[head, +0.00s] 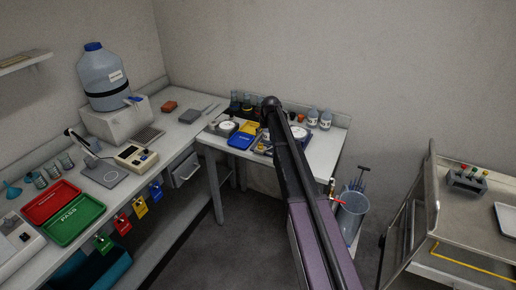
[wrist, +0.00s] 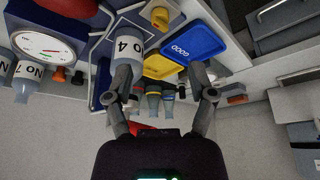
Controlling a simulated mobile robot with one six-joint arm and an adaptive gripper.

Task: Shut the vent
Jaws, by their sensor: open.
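I cannot make out a vent for certain in either view. My gripper (wrist: 160,72) shows in the wrist view with its two fingers spread and nothing held between them. Beyond the fingers are a bottle labelled 4 (wrist: 129,47), a yellow tray (wrist: 163,66) and a blue tray marked GOOD (wrist: 190,45). A yellow-orange knob-like thing (wrist: 160,16) is at the top of that view. In the head view my arm reaches toward the back bench and hides the gripper.
The back bench (head: 322,150) holds trays, scales and bottles. The left bench (head: 180,133) carries a large water jug (head: 104,76), a red tray (head: 50,201) and a green tray (head: 75,221). A clear cylinder (head: 351,212) and a tilted panel (head: 405,230) stand right of my arm.

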